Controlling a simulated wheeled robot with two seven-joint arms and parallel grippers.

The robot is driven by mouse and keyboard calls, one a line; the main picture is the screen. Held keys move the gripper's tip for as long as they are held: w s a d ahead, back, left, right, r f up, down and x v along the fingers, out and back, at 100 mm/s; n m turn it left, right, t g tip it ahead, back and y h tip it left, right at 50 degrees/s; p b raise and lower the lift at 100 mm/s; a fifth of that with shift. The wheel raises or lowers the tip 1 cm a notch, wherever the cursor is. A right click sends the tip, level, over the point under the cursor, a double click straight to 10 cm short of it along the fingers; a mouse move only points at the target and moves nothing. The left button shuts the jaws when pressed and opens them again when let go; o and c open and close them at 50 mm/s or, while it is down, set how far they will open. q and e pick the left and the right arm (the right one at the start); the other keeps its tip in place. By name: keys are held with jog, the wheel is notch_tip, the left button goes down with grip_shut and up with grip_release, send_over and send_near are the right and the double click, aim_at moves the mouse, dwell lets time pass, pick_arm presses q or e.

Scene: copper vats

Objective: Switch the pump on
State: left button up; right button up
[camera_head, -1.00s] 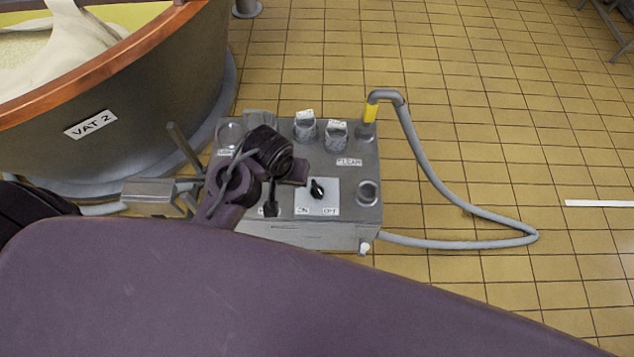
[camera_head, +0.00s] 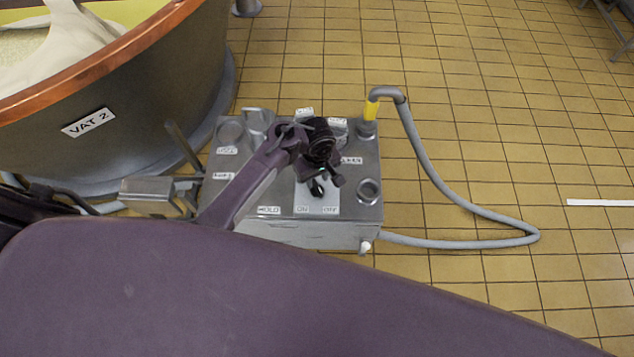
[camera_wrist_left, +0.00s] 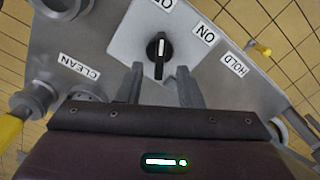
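The pump control box (camera_head: 285,232) is a grey metal unit on the floor beside the vat. Its black rotary knob (camera_wrist_left: 158,55) sits on a white plate with ON and OFF labels. In the wrist view the knob's white mark points up the picture, towards the partly cut-off label at the top edge; ON is to the right. My left gripper (camera_head: 326,186) is over the plate and partly hides the knob in the head view. In the wrist view its open fingers (camera_wrist_left: 159,70) lie either side of the knob's near end, with gaps visible. My right gripper is not in view.
A yellow-collared pipe (camera_head: 371,108) rises from the box's back right corner, with a grey hose (camera_head: 452,196) looping right over the tiles. Vat 2 (camera_head: 150,118) stands close on the left. Capped ports surround the knob plate. The tiled floor on the right is mostly clear.

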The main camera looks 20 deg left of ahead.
aim_at(317, 185)
pick_arm(q)
jog(key=shift+f+b, duration=0.35)
jog(key=shift+f, duration=1.3)
jog(key=shift+c, duration=0.3)
grip_shut()
